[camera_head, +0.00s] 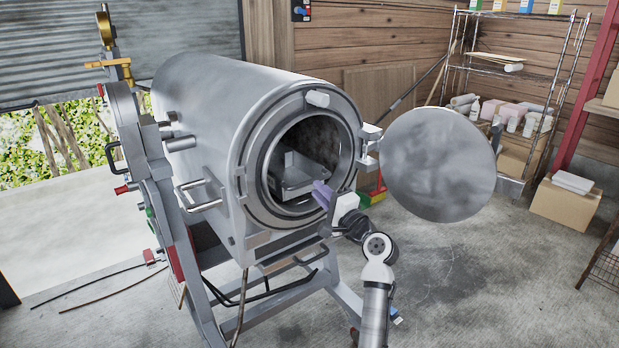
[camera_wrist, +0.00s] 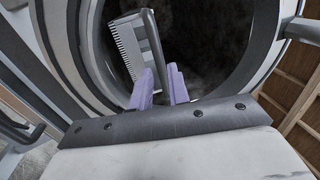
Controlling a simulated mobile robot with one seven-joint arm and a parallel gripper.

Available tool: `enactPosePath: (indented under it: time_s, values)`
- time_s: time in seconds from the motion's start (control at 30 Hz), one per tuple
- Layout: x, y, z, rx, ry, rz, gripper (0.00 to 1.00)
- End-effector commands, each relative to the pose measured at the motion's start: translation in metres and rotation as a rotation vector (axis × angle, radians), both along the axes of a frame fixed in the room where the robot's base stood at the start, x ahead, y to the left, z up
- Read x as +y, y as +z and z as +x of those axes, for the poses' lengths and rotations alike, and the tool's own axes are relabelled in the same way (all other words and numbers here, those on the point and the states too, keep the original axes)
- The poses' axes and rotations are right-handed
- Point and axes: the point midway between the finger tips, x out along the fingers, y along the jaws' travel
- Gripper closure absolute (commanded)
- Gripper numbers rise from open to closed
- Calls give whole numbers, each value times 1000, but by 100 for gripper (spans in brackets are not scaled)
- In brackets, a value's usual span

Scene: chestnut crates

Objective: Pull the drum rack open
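The drum (camera_head: 215,100) is a large grey metal cylinder lying on a stand, with its round mouth facing my arm. Its round door (camera_head: 437,165) is swung wide open to the right. The rack (camera_head: 296,178) sits inside the drum, behind the mouth. In the wrist view the rack (camera_wrist: 128,45) shows a slotted plate and a grey bar handle (camera_wrist: 153,45). My gripper (camera_head: 322,194) is at the mouth's lower right. In the wrist view its purple fingers (camera_wrist: 161,84) stand apart, with the handle's lower end appearing between them. I cannot tell whether they touch it.
The drum's thick rim (camera_wrist: 262,50) surrounds the opening close to my gripper. The stand's legs (camera_head: 290,292) are below the drum. A wire shelf (camera_head: 510,75) and a cardboard box (camera_head: 562,206) stand at the right. The concrete floor at front right is mostly clear.

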Motion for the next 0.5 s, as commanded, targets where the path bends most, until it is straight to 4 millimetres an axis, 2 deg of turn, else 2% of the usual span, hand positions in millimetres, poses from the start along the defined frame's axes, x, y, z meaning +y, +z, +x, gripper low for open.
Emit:
enactPosePath:
  time_s: [0.2,0.5]
  values:
    - [21,9,29,0,0,0,82]
    - [29,10,40,-1,0,0,82]
